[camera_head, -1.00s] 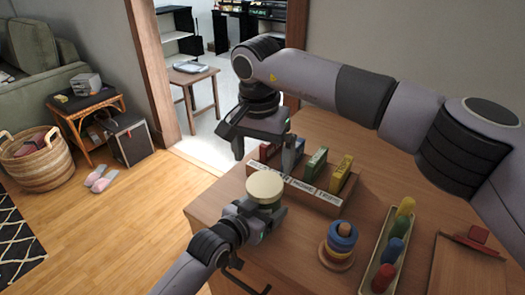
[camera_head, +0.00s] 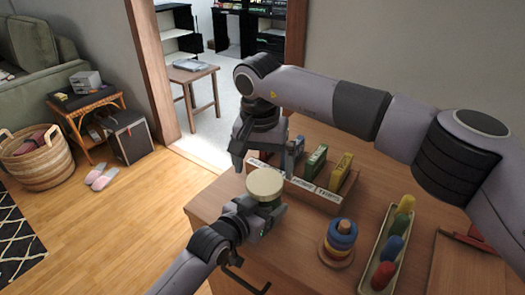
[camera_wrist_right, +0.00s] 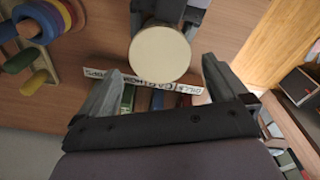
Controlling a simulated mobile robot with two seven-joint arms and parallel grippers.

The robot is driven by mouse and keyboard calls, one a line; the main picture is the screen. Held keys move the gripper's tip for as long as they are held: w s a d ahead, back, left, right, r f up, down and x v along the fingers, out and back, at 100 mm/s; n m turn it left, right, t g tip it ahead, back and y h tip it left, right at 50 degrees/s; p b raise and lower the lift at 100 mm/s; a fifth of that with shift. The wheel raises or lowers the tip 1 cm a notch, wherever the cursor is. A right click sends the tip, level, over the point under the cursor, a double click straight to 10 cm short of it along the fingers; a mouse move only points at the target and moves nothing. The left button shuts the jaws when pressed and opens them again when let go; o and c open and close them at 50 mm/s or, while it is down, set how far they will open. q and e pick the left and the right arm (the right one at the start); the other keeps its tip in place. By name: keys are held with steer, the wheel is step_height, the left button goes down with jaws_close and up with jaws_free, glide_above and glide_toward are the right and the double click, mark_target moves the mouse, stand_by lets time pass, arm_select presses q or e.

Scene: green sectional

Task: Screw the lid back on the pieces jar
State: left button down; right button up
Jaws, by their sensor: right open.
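The pieces jar (camera_head: 267,207) shows a small part of its dark green body under a round cream lid (camera_head: 264,183). The lid rests on top of the jar; I cannot tell whether it is threaded on. My left gripper (camera_head: 262,218) is shut around the jar's body and hides most of it, near the table's left edge. My right gripper (camera_head: 266,160) is open and empty, pointing down just behind and above the lid. In the right wrist view the cream lid (camera_wrist_right: 160,54) lies ahead of and between the open right fingers (camera_wrist_right: 162,72), apart from both.
A wooden rack (camera_head: 317,199) with labels and coloured boxes stands just behind the jar, close to the right gripper. A ring stacker (camera_head: 340,240), a tray (camera_head: 372,268) of coloured pegs and a wooden board (camera_head: 466,262) stand to the right on the table (camera_head: 215,195).

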mark_target(264, 181)
steer(key=shift+w+d+f, duration=0.1)
steer(key=shift+w+f, duration=0.05)
steer(key=shift+f, duration=1.95)
steer(key=c, duration=1)
steer(key=m, duration=1.3)
steer(key=o, duration=1)
steer(key=shift+r, duration=0.1)
